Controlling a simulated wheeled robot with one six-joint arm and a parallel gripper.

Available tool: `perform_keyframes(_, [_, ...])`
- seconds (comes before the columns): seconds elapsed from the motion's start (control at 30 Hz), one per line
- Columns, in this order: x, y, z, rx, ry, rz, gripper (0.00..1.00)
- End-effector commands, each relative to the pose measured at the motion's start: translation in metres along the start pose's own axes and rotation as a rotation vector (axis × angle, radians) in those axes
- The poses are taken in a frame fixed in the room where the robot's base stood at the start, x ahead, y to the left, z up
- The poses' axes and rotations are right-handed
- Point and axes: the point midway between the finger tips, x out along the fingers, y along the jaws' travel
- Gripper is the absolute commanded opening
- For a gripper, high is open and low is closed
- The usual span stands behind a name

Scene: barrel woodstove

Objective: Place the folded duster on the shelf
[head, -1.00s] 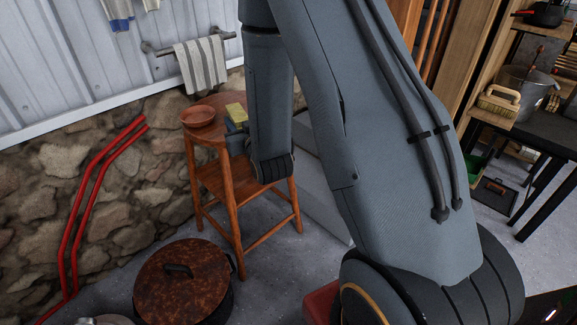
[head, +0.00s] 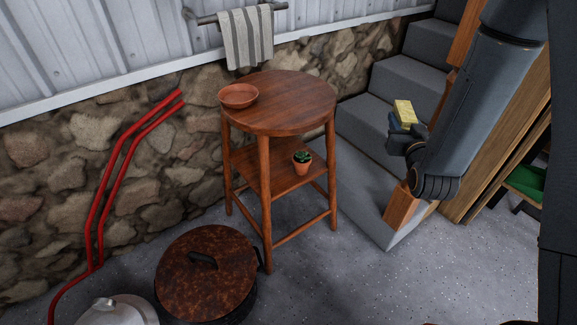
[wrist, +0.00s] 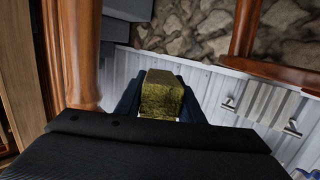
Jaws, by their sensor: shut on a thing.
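My gripper (head: 401,127) is shut on the folded duster (head: 404,112), a small yellow block. It holds the duster in the air to the right of a round wooden stand, in front of the grey steps. In the wrist view the duster (wrist: 162,95) sits between the dark fingers, its lower part hidden by the gripper body. The stand has a lower shelf (head: 262,172) between its legs, with a small potted plant (head: 302,162) on its right part. The rest of that shelf looks bare.
The stand's round top (head: 290,100) carries a brown bowl (head: 238,95) at left. A rusty-lidded pot (head: 205,272) stands on the floor in front. Red pipes (head: 112,175) run along the stone wall. Grey steps (head: 385,125) rise behind my gripper. Floor right of the stand is clear.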

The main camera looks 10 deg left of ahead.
Motion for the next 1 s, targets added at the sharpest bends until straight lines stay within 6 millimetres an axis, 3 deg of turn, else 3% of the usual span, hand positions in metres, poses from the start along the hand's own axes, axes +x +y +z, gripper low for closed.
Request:
perform_keyframes(0.03, [0.007,-0.015,0.025,-0.007,-0.006,-0.037,0.0])
perform_keyframes(0.37, [0.019,-0.109,0.12,-0.046,-0.022,-0.274,0.0])
perform_keyframes(0.7, [0.012,-0.199,0.217,-0.077,-0.038,-0.518,0.0])
perform_keyframes(1.0, [-0.004,-0.253,0.278,-0.09,-0.047,-0.681,0.0])
